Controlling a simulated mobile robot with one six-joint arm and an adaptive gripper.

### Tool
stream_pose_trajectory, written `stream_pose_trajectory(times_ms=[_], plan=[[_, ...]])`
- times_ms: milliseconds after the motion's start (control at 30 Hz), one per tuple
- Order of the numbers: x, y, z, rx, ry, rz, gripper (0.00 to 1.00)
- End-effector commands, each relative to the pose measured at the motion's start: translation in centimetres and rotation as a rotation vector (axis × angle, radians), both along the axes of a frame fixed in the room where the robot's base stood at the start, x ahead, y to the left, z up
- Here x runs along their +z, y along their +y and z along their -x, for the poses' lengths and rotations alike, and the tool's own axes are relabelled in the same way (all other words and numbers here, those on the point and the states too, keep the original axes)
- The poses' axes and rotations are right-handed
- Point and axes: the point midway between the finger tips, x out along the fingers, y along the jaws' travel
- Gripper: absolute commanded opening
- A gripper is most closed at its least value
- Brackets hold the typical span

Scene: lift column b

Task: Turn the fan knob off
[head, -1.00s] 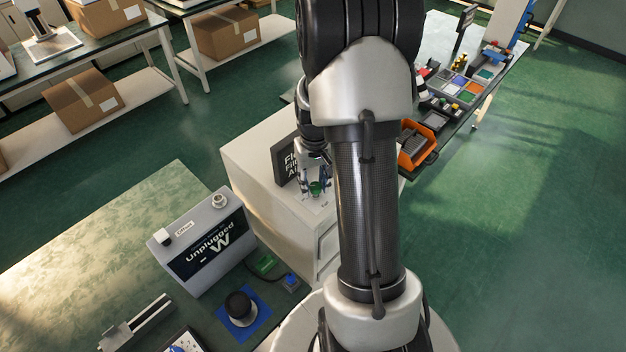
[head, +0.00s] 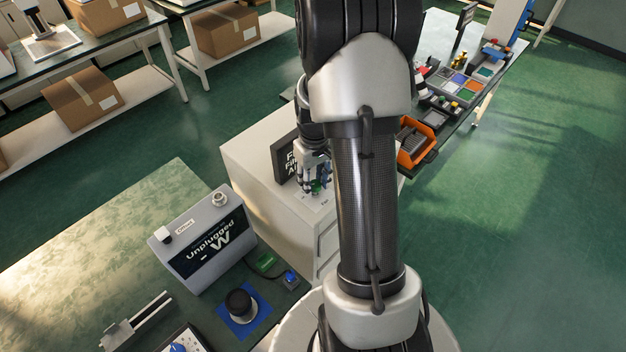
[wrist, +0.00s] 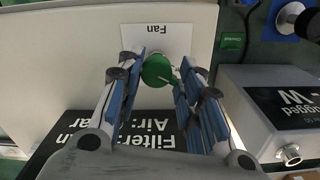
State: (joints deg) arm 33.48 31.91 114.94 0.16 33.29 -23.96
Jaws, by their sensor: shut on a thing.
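The green fan knob (wrist: 156,70) sits on a white plate (wrist: 134,38) labelled "Fan" on top of the white cabinet. Its small pointer is toward the lower right in the wrist view. My gripper (wrist: 159,66) is shut on the knob, with blue-padded fingers on its left and right sides. In the head view my gripper (head: 316,184) is over the cabinet top and hides most of the knob, leaving a little green visible.
A black sign (head: 284,160) about the filter and air stands beside my gripper. The grey "Unplugged" box (head: 205,240) is left of the cabinet (head: 250,165). A black knob on a blue base (head: 241,306) is nearer. An orange bin (head: 415,145) is to the right.

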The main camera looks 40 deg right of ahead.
Motion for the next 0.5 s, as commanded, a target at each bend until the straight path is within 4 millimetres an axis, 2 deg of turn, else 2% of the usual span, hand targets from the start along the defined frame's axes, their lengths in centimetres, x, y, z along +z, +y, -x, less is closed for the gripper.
stream_pose_trajectory(times_ms=[33, 67, 100, 233, 500], plan=[[-0.22, -0.23, 0.39, 0.001, 0.007, 0.001, 0.10], [-0.22, -0.23, 0.38, 0.001, 0.007, 0.001, 0.36], [-0.21, -0.23, 0.37, 0.001, 0.007, 0.001, 0.38], [-0.16, -0.20, 0.31, 0.001, 0.005, 0.001, 0.47], [0.12, -0.16, 0.08, 0.001, 0.001, 0.003, 0.47]])
